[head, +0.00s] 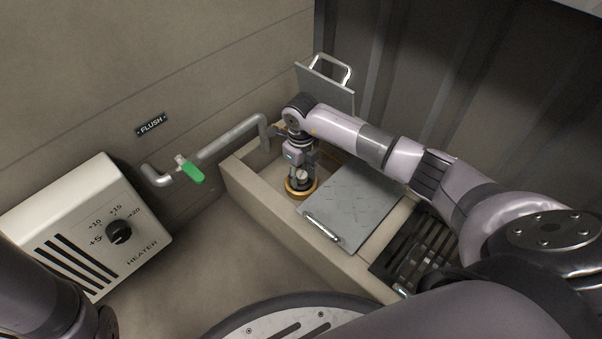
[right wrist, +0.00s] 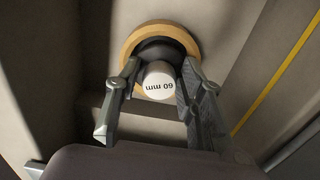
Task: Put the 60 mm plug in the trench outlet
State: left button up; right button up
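The 60 mm plug (right wrist: 158,82) has a white cap with its label and a black body. It stands in the middle of the brass-coloured ring of the trench outlet (right wrist: 128,50), at the floor of the trench. How deep it sits cannot be told. In the head view the white cap (head: 301,176) shows above the brass ring (head: 300,194). My right gripper (right wrist: 160,72) points down over it, one finger on each side of the cap, with slim gaps beside the cap. The fingers look open. My left gripper is out of view.
A grey cover plate (head: 352,203) with a handle lies over the trench beside the outlet. Another plate (head: 325,88) leans at the back wall. A dark grate (head: 414,247) is to the right. A pipe with a green lever (head: 190,170) and a heater (head: 85,225) are left.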

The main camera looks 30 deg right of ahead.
aim_at(301, 173)
jog(key=shift+o, duration=0.7)
jog(key=shift+r+p, duration=0.45)
jog(key=shift+r, duration=0.2)
notch_tip(301, 173, up, 11)
jog(key=p, duration=0.6)
jog(key=shift+p, duration=0.35)
